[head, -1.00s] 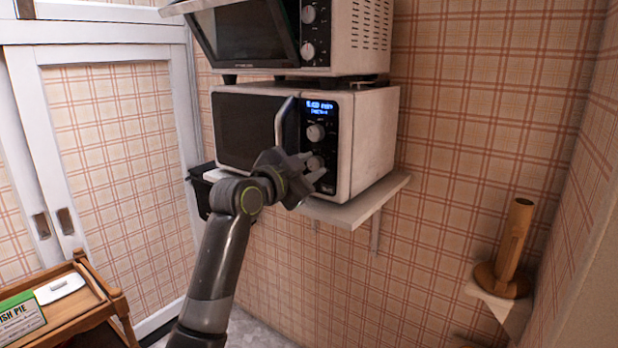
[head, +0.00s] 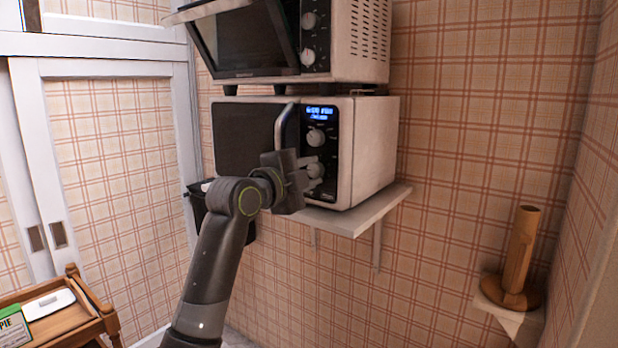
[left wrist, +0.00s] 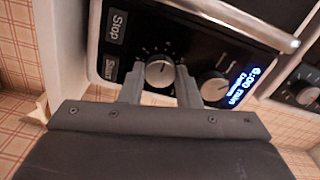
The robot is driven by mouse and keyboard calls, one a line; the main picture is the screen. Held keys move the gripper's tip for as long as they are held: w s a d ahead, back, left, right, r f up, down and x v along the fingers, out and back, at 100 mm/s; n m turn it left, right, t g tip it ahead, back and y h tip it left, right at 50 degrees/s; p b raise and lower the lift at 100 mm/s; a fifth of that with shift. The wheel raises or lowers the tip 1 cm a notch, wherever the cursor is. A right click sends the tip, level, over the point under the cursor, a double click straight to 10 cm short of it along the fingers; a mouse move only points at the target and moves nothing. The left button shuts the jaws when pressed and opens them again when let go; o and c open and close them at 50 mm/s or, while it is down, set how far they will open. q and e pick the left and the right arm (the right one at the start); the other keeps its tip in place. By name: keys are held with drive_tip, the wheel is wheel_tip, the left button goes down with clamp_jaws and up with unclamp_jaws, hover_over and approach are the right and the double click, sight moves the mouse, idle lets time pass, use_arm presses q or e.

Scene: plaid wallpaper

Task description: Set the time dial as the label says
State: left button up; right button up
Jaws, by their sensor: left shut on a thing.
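The white microwave (head: 368,150) has a black control panel with a lit blue display (head: 320,113), an upper knob (head: 316,138) and a lower dial. In the left wrist view the display (left wrist: 243,87) appears to read 6:00 min, with smaller text under it. My left gripper (left wrist: 160,78) has one finger on each side of the lower dial (left wrist: 159,71) and is shut on it. The other knob (left wrist: 214,88) is free beside the right finger. A green-and-white box (head: 12,328), partly cut off, shows "PIE"; its smaller print is unreadable. My right gripper is not in view.
A second oven (head: 358,40) sits on top of the microwave, its door tilted open. The microwave stands on a white wall shelf (head: 375,210). A wooden trolley (head: 75,318) is at lower left, and a wooden roll holder (head: 520,260) stands at right.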

use_arm(q)
drive_tip(key=shift+f, duration=0.15)
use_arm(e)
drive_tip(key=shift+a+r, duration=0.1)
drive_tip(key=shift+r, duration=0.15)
use_arm(q)
drive_tip(key=o, duration=1)
drive_tip(key=shift+c, duration=0.2)
drive_tip(key=v, duration=1.7)
drive_tip(key=shift+a, duration=0.15)
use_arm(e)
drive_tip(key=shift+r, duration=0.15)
use_arm(q)
drive_tip(key=shift+s, duration=0.1)
